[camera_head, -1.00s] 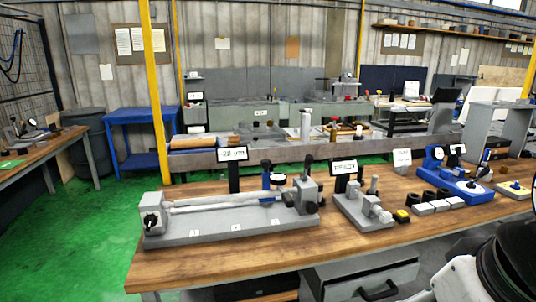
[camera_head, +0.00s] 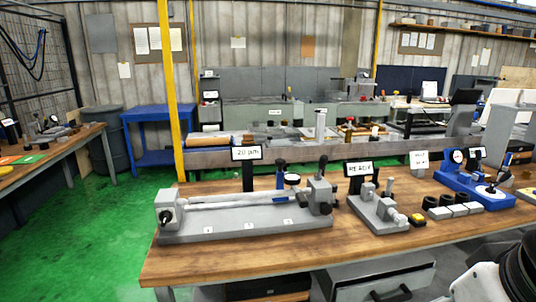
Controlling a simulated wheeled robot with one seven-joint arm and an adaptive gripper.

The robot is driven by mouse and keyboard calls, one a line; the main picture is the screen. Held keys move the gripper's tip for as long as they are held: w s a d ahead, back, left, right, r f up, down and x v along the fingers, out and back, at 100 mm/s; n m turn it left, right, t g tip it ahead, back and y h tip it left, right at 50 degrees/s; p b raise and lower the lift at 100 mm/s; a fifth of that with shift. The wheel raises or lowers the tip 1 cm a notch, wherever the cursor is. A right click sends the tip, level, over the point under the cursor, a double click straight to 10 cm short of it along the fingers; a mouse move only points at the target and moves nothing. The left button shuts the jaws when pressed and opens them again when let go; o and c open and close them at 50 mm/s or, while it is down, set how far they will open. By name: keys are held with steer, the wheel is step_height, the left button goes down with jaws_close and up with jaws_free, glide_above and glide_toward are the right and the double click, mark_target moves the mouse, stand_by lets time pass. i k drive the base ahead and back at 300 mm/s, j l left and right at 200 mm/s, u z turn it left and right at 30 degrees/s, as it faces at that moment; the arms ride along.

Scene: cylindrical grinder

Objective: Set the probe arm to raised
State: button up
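A long grey fixture (camera_head: 245,232) on the wooden bench holds a pale shaft (camera_head: 232,201) lengthwise between two end blocks. A dial gauge (camera_head: 292,179) with a blue support (camera_head: 281,184) stands behind the shaft near its right end. I cannot tell clearly which piece is the probe arm or whether the gauge touches the shaft. A black sign (camera_head: 247,153) behind the fixture shows a micron reading, too small to read surely. Another sign reads READY (camera_head: 358,168) behind a small grey device (camera_head: 378,209) with upright levers. My gripper is not in view.
The wooden bench (camera_head: 205,262) has bare room along its front edge. A blue gauge stand (camera_head: 478,187), dark cylinders and pale blocks (camera_head: 457,211) sit to the right. A black and white part of my arm shows at bottom right. A drawer (camera_head: 380,285) is below the bench.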

mark_target(293, 179)
steer(key=i+j+u, duration=0.25)
steer(key=j+u, duration=0.2)
steer(key=i+j+u, duration=0.3)
steer(key=u, duration=0.15)
